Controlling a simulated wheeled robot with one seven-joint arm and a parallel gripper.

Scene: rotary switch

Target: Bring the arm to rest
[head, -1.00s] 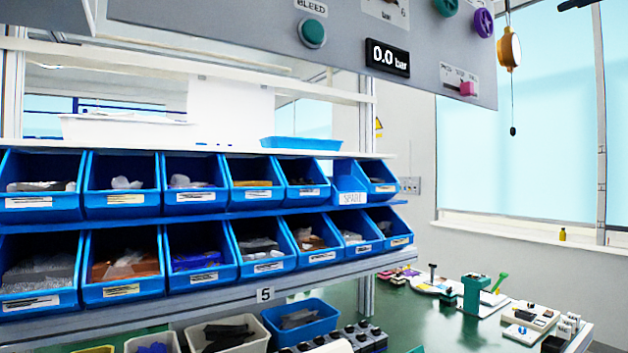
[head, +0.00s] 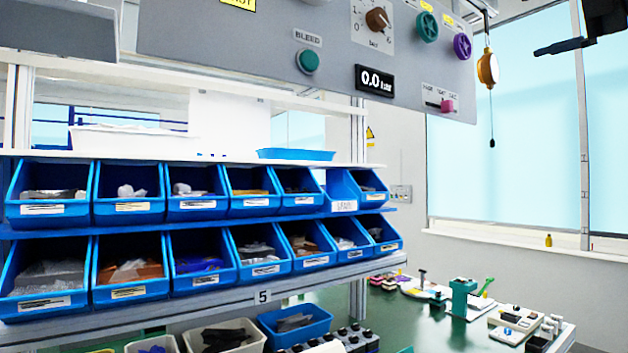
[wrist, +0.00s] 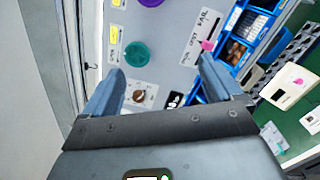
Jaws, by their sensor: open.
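My gripper (wrist: 162,80) is open, with nothing between its two fingers in the wrist view. Beyond the fingers is the grey control panel (wrist: 170,45), with a gap in front of it. The panel's brown rotary knob (wrist: 139,97) shows near the left finger, and it also shows at the top of the head view (head: 377,20) on a white dial. In the head view, a dark part of my arm end (head: 562,46) shows at the top right, right of the panel and apart from it. The rest of the arm is out of that view.
The panel carries a display reading 0.0 (head: 382,81), a green BLEED button (head: 307,62) and a pink slider (head: 447,105). A yellow hanging pull (head: 488,70) is right of the panel. Blue bins (head: 130,195) fill the rack below. A green bench (head: 400,325) holds several small fixtures.

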